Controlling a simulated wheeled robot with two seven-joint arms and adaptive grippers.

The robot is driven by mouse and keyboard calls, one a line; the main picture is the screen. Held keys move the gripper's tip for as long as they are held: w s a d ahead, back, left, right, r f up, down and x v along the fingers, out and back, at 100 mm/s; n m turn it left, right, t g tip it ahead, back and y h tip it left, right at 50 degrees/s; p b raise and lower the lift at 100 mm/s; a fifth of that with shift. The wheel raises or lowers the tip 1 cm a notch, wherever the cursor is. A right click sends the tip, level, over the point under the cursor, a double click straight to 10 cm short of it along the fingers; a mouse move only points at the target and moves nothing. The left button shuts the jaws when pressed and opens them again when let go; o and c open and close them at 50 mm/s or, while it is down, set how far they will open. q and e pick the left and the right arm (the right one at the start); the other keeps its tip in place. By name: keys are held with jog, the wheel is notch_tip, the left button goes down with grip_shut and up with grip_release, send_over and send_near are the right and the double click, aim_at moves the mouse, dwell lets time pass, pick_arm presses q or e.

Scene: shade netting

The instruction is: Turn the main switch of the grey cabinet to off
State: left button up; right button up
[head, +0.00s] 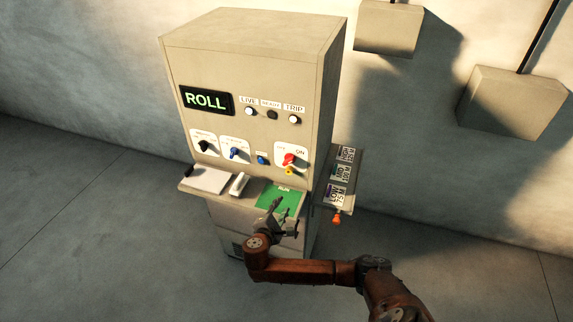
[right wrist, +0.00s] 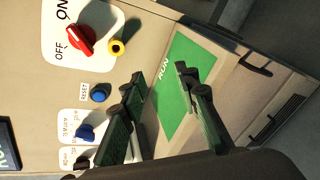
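The grey cabinet (head: 245,75) stands against the wall. Its main switch, a red rotary handle (head: 289,159), is on the right of the front panel on a white plate, with ON to its right. The right wrist view shows the red handle (right wrist: 81,39) close up, between ON and OFF lettering; I cannot tell exactly which mark it points at. A yellow part (right wrist: 117,47) sits beside it. My right gripper (head: 281,207) is open and empty, in front of and below the switch, near the green RUN panel (right wrist: 188,75). My left gripper is out of view.
A blue reset button (head: 262,160), a blue knob (head: 235,153) and a black knob (head: 205,146) are left of the switch. A ledge below carries a white pad (head: 208,179). A side shelf (head: 352,171) with labels and an orange knob (head: 337,217) juts out right.

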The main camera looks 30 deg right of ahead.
aim_at(288, 164)
jog(key=w+d+r+n+t+h, duration=0.25)
jog(key=w+r, duration=0.25)
jog(key=r, duration=0.5)
jog(key=shift+m+g+h, duration=0.25)
jog(key=shift+m+h, duration=0.1)
jog(key=x, duration=0.4)
jog(key=p+x, duration=0.1)
jog(key=x, duration=0.2)
jog(key=shift+w+d+f, duration=0.2)
jog(key=shift+w+d, duration=0.05)
grip_shut()
